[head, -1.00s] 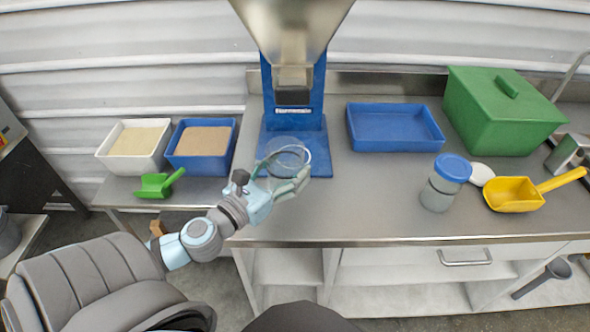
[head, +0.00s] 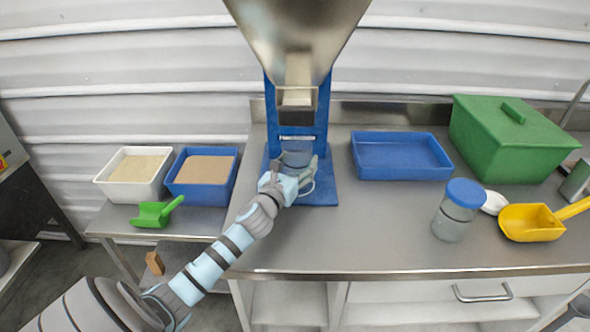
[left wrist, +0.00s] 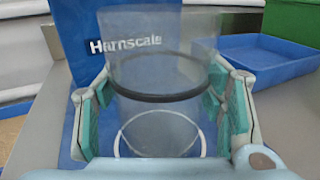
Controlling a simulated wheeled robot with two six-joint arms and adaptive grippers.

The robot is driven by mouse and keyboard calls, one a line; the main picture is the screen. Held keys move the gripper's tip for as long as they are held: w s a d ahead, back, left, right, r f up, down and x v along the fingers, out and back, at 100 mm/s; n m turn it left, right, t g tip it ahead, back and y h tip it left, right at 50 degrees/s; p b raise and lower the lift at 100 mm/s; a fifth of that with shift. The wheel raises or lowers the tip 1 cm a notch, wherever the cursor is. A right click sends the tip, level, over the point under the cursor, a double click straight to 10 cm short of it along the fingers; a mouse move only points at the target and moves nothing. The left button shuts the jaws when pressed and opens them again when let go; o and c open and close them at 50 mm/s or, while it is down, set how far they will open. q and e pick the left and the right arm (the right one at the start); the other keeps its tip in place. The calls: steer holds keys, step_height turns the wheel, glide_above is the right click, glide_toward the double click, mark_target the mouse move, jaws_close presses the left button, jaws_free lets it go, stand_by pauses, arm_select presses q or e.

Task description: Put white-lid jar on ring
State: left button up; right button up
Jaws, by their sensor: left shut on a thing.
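A clear, open-topped jar (head: 297,157) stands upright between the fingers of my left gripper (head: 303,182), under the hopper spout. My left gripper is shut on it. In the left wrist view the jar (left wrist: 160,60) is see-through, with a dark band around it, and the green finger pads sit on both sides. A thin white ring (left wrist: 203,144) shows around the jar's lower part, on the blue stand base (head: 322,192). I cannot tell whether the jar's bottom touches the base. A white lid (head: 494,203) lies on the bench. My right gripper is not in view.
The metal hopper (head: 297,40) hangs over the jar on the blue stand. To the right are an empty blue tray (head: 400,172), green box (head: 510,140), blue-lid jar (head: 457,215) and yellow scoop (head: 530,222). Filled white (head: 103,183) and blue bins stand left. The bench front is clear.

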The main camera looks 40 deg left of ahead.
arm_select(q)
steer(key=shift+f, duration=0.4)
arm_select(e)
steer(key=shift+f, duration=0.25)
arm_select(q)
steer(key=shift+f, duration=0.15)
steer(key=o, duration=1.5)
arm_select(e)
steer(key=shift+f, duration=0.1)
arm_select(q)
steer(key=shift+s+r, duration=0.1)
steer(key=shift+r, duration=0.1)
steer(key=v, duration=1.2)
steer(key=shift+p, duration=0.3)
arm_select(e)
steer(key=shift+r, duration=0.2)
